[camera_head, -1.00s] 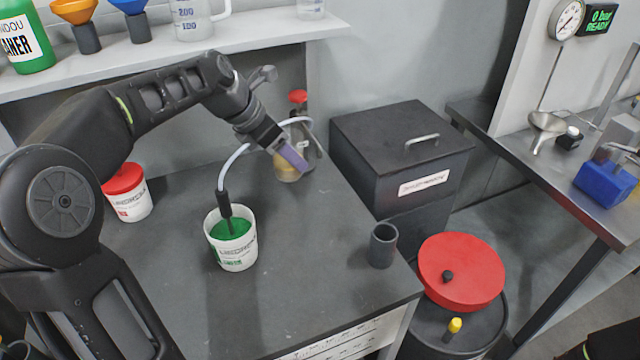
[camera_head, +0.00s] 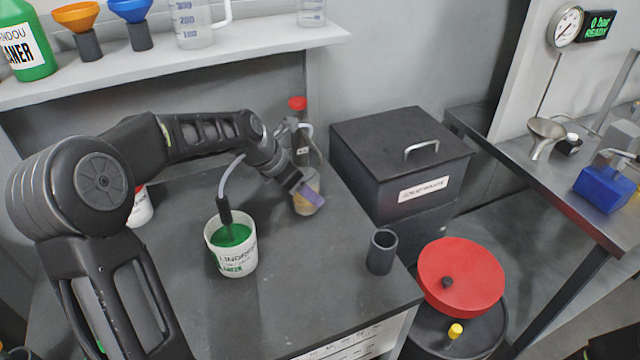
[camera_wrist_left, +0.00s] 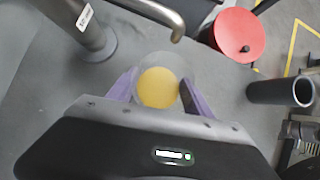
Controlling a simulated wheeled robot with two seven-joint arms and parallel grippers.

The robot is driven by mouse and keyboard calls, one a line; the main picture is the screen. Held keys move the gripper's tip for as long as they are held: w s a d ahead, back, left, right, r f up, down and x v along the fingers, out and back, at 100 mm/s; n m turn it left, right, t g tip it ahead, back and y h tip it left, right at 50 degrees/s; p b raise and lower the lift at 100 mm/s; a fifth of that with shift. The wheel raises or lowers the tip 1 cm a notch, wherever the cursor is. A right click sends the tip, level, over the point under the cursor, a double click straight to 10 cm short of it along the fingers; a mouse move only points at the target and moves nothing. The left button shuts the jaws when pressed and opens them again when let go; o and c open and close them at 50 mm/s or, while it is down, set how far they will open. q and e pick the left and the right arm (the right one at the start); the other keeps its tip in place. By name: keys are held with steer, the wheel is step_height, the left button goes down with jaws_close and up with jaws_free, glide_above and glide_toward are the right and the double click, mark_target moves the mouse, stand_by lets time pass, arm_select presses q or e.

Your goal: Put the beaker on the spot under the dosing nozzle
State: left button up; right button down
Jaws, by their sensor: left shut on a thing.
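My left gripper (camera_head: 310,194) is shut on a clear beaker (camera_head: 302,206) with yellow contents. In the left wrist view the beaker (camera_wrist_left: 159,86) sits between the two purple fingers, seen from above. The dosing nozzle (camera_wrist_left: 165,14) is a curved metal spout in that view. Its tip is just beyond the beaker's far rim, slightly right of its middle, and does not cover the yellow. In the head view the dosing stand with its red top (camera_head: 298,104) is behind the beaker, partly hidden by my arm. The spot under the nozzle cannot be made out. My right gripper is not in view.
A white bucket (camera_head: 236,263) of green liquid with a hose stands left of the beaker. A dark open cup (camera_head: 382,252) stands near the table's right edge. A black lidded box (camera_head: 400,145) is behind right. The table between bucket and cup is clear.

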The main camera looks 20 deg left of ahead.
mark_target(317, 178)
arm_select(q)
steer(key=shift+w+d, duration=0.1)
steer(key=shift+w, duration=0.1)
steer(key=w+d, duration=0.1)
steer(key=w+d+p, duration=0.1)
steer(key=w, duration=0.1)
steer(key=shift+a+f, duration=0.1)
steer(key=shift+f, duration=0.5)
steer(key=shift+f, duration=0.15)
steer(key=o, duration=1.6)
steer(key=shift+o, duration=0.2)
